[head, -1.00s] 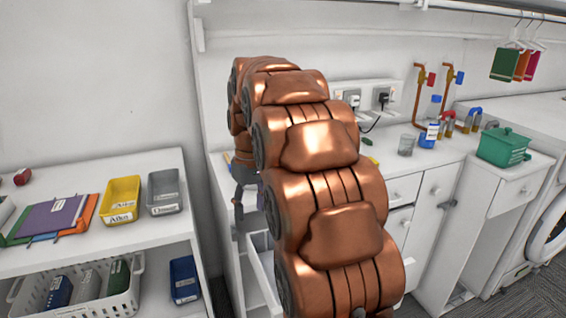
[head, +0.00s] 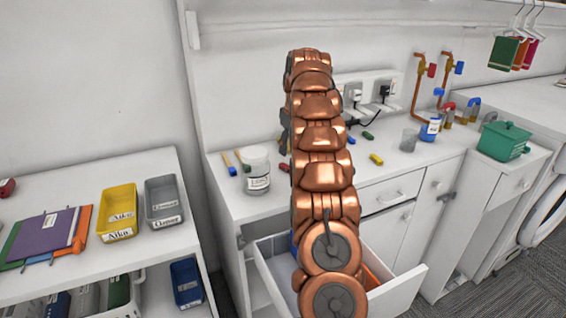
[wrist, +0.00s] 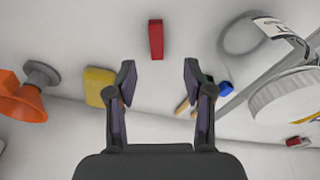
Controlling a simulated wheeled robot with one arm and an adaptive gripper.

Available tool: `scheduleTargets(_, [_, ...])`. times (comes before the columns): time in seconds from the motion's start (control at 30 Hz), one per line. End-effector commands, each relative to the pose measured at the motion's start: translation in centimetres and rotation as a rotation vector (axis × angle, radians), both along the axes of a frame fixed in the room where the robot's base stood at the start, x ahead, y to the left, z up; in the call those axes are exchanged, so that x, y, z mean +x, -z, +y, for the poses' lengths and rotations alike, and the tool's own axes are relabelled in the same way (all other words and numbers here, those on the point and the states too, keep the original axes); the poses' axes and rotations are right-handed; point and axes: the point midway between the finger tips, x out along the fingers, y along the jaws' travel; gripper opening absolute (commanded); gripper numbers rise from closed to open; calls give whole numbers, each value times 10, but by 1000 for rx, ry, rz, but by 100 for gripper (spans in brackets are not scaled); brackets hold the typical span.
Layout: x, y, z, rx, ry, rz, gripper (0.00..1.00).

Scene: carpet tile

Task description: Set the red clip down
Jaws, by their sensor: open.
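The red clip (wrist: 156,40) lies on the white countertop in the wrist view, beyond my fingertips and roughly in line with the gap between them. A small red piece, which looks like the same clip (head: 284,167), shows beside my arm in the head view, partly hidden. My gripper (wrist: 159,82) is open, with its two fingers spread and nothing between them. In the head view my arm mostly hides the gripper; only a dark part of it shows.
A labelled jar (head: 257,170) stands close by on the countertop (head: 225,195). A yellow block (wrist: 98,86) and an orange object (wrist: 24,100) lie left in the wrist view. An open drawer (head: 268,275) juts out below. A yellow bin (head: 119,212) sits on the left shelf.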

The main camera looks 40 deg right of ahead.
Motion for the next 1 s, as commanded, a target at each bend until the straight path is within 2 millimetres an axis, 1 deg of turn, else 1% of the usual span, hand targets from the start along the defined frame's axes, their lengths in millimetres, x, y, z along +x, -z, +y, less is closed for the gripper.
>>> scheduleTargets(0.1, [-3,0,-10,-3,3,-4,52])
scheduleTargets(0.3, [-8,8,-19,-4,18,-5,52])
scheduleTargets(0.5, [-8,22,-20,-2,22,-3,52])
scheduleTargets(0.77, [-6,29,-19,-3,21,-4,52])
scheduleTargets(1.0, [-5,41,-16,-3,20,-3,52])
